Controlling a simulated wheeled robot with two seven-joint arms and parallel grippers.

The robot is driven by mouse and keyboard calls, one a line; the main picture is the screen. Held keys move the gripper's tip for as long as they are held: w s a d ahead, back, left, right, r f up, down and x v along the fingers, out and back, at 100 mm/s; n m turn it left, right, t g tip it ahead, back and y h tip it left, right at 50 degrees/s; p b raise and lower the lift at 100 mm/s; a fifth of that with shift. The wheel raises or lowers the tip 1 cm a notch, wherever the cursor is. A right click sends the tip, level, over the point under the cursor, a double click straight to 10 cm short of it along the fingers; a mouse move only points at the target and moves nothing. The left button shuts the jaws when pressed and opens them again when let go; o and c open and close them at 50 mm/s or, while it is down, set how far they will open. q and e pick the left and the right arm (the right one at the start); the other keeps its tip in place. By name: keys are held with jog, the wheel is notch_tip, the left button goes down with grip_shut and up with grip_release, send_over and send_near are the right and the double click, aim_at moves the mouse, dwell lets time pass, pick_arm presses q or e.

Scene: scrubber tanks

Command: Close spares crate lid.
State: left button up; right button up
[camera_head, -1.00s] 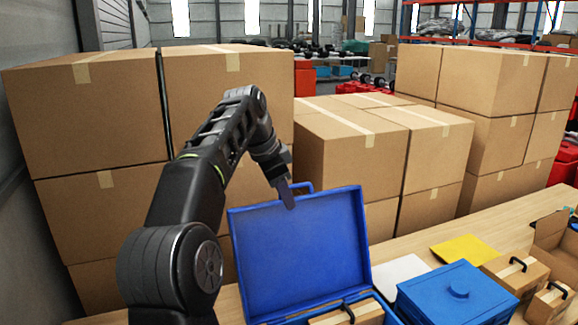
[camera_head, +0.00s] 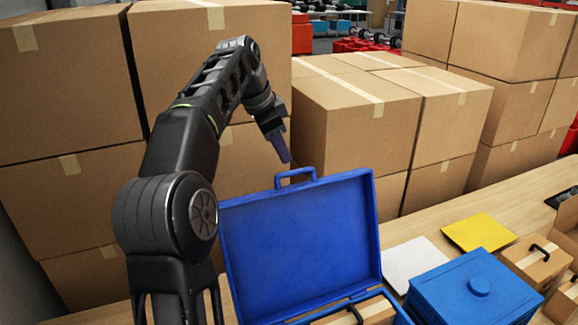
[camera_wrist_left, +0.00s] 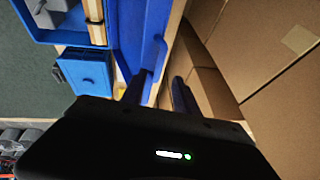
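The blue spares crate stands on the wooden bench with its lid (camera_head: 300,240) swung open and upright, its inner face towards me. The lid's handle (camera_head: 295,177) sticks up from its top edge. The crate's lower part (camera_head: 400,318) is mostly cut off by the picture's bottom edge. My left gripper (camera_head: 284,157) is just above the lid's handle. In the left wrist view, its two fingers (camera_wrist_left: 160,92) are apart, with the lid (camera_wrist_left: 128,40) and handle (camera_wrist_left: 160,52) near the left finger. Contact with the lid cannot be told. My right gripper is out of view.
Stacked cardboard boxes (camera_head: 350,110) stand close behind the lid. Right of the crate are a blue lidded box (camera_head: 475,290), a white sheet (camera_head: 412,262), a yellow sheet (camera_head: 480,231) and a handled cardboard case (camera_head: 535,262). Another handled case (camera_head: 365,312) lies inside the crate.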

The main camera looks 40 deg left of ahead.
aim_at(289, 173)
pick_arm(q)
jog(key=shift+x, duration=3.85)
jog(key=shift+c, duration=0.3)
grip_shut()
